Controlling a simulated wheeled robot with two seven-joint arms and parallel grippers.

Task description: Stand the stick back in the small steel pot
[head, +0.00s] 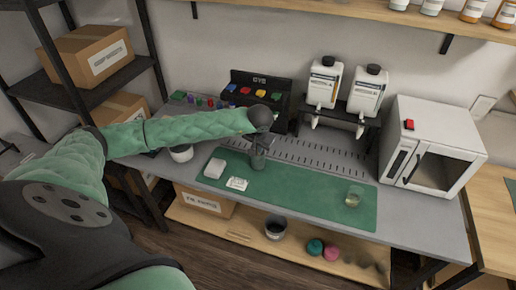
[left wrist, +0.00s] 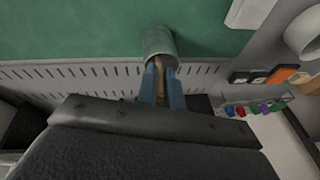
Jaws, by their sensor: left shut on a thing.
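The small steel pot (head: 258,161) stands on the green mat near its back edge. It also shows in the left wrist view (left wrist: 159,42), with its rim at the fingertips. My left gripper (head: 260,146) points down just above the pot. In the left wrist view its blue fingers (left wrist: 163,76) are shut on a thin tan stick (left wrist: 161,68). The stick runs toward the pot's mouth. The fingers and the rim hide its lower end, so I cannot tell how deep it reaches. My right gripper is not in view.
A white block (head: 214,168) and a small white card (head: 237,184) lie on the green mat (head: 300,198). A glass (head: 353,196) stands at its right. A white cup (head: 181,153) is left of the mat. Bottles (head: 323,82) and a white oven (head: 432,150) stand behind, right.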

